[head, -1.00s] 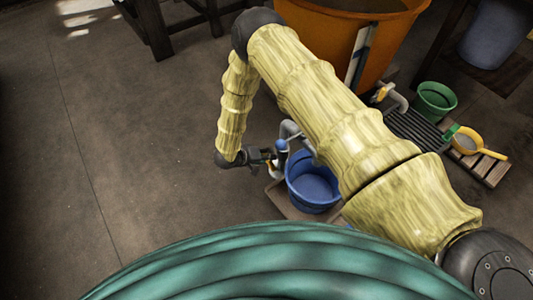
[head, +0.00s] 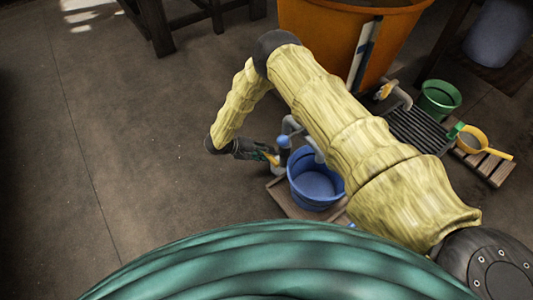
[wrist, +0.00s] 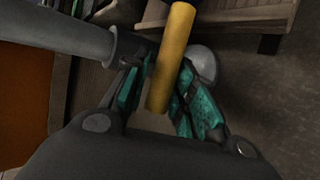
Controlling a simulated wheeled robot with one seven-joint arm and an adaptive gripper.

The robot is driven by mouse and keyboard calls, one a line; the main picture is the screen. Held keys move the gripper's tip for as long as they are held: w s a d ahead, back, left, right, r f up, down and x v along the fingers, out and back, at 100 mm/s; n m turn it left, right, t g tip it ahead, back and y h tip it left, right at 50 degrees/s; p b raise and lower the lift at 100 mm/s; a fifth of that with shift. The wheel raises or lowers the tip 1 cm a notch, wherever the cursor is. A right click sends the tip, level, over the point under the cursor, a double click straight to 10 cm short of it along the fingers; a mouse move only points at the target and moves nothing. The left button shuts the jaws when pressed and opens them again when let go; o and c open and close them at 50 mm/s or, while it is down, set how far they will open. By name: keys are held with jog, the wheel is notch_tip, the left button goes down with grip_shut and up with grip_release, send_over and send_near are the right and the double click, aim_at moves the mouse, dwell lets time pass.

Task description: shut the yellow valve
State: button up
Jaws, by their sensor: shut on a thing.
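The yellow valve handle (wrist: 172,58) is a straight yellow bar. In the wrist view it stands between the teal pads of my gripper (wrist: 160,98), which is shut on it. In the head view my gripper (head: 262,154) is low at the left of the blue bucket, at the grey pipe (head: 291,124). A small part of the yellow handle (head: 271,159) shows at the fingertips there. The valve body is mostly hidden, so I cannot tell how far it is turned.
A blue knob (head: 283,142) stands beside my gripper. The blue bucket (head: 316,182) is just right of it. A second yellow-handled fitting (head: 384,91) is by the orange tub (head: 400,40). A green bucket (head: 438,99) and yellow pan (head: 472,139) stand farther right. The left floor is clear.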

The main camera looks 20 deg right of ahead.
jog(key=shift+s+f, duration=0.35)
jog(key=shift+f, duration=0.1)
jog(key=o, duration=0.9)
jog(key=shift+d, duration=0.15)
jog(key=shift+w+r, duration=0.2)
jog(key=shift+a, duration=0.2)
jog(key=shift+a+r, duration=0.2)
jog(key=v, duration=1.1)
jog(key=shift+w+a, duration=0.1)
jog(key=shift+a, duration=0.05)
